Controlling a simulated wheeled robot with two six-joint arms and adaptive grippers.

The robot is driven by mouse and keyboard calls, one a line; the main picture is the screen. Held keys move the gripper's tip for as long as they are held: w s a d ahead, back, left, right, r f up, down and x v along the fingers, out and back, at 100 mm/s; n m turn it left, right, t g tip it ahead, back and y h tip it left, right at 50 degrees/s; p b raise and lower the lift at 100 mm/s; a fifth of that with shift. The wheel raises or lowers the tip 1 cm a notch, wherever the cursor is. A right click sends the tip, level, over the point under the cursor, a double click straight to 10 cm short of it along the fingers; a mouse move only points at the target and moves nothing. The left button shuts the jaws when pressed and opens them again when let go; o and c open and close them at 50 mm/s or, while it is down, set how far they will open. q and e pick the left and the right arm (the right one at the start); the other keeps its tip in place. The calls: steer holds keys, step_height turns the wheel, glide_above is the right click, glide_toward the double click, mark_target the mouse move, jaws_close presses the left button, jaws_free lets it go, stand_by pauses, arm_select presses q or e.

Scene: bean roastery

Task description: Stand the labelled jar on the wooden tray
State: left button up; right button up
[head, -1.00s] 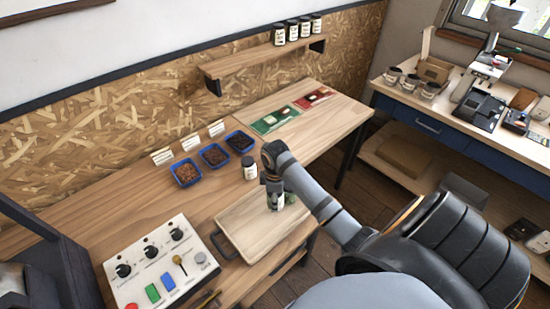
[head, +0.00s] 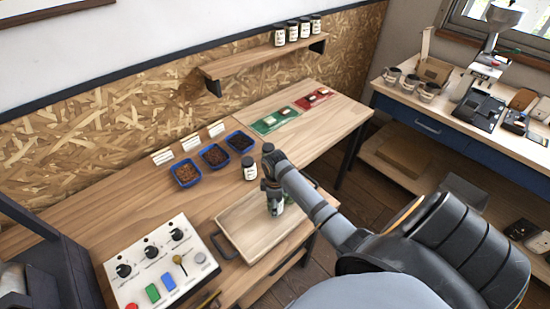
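The wooden tray (head: 243,225) with dark handles lies at the front right of the workbench. My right gripper (head: 274,198) points down over the tray, around a jar with a pale label (head: 277,209), and appears shut on it. The jar is upright over the right part of the tray. Its upper part is hidden by the gripper, and I cannot tell whether its base touches the tray. A second labelled jar (head: 250,169) with a black lid stands on the bench behind the tray. My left gripper is not in view.
Three blue bean trays (head: 214,156) with small cards stand behind. A control panel (head: 160,268) is left of the tray. Green (head: 274,121) and red (head: 315,98) mats lie at the far right. Several jars stand on the wall shelf (head: 258,60).

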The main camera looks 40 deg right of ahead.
stand_by(0.3)
step_height(320, 180, up, 12)
steer(key=shift+r, duration=0.15)
stand_by(0.7)
